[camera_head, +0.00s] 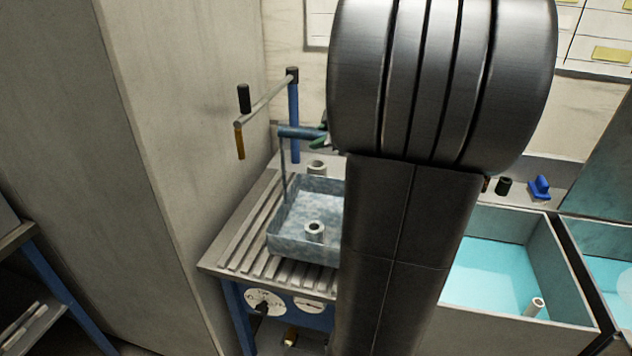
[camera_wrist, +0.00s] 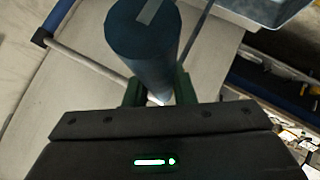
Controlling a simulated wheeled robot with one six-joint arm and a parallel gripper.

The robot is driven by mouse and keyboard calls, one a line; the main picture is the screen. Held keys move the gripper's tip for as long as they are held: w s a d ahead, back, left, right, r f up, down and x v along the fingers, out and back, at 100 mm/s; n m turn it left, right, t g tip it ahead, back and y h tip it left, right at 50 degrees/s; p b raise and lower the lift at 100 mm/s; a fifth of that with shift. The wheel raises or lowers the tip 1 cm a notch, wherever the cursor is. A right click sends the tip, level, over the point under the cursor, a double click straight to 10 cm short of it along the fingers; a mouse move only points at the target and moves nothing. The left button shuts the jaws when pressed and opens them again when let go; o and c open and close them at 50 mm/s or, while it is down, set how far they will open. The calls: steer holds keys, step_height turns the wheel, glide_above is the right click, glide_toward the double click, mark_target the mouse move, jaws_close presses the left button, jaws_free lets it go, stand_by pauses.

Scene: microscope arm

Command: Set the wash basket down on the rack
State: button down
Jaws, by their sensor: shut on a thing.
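The wash basket (camera_head: 300,247) is a grey-blue open tray with a thin upright at its left leading to a blue handle bar (camera_head: 298,132). My gripper (camera_wrist: 158,95) has green fingers shut on that handle, which shows as a thick blue cylinder (camera_wrist: 141,38) in the wrist view. In the head view the fingers show only partly, beside my dark arm. The basket is over the slatted grey rack (camera_head: 232,258); I cannot tell whether its bottom touches the slats. A metal ring part (camera_head: 314,232) shows inside it. My arm hides the basket's right side.
A blue post with a crossbar (camera_head: 266,101) stands behind the rack. Another ring part (camera_head: 317,168) is at the basket's far edge. A tank of turquoise liquid (camera_head: 490,272) stands at right. A tall pale panel (camera_head: 150,150) is at left. Bare slats show left of the basket.

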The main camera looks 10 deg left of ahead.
steer(key=shift+f+b, duration=0.35)
steer(key=shift+f, duration=2.65)
steer(key=c, duration=1.2)
jaws_free()
steer(key=v, duration=1.2)
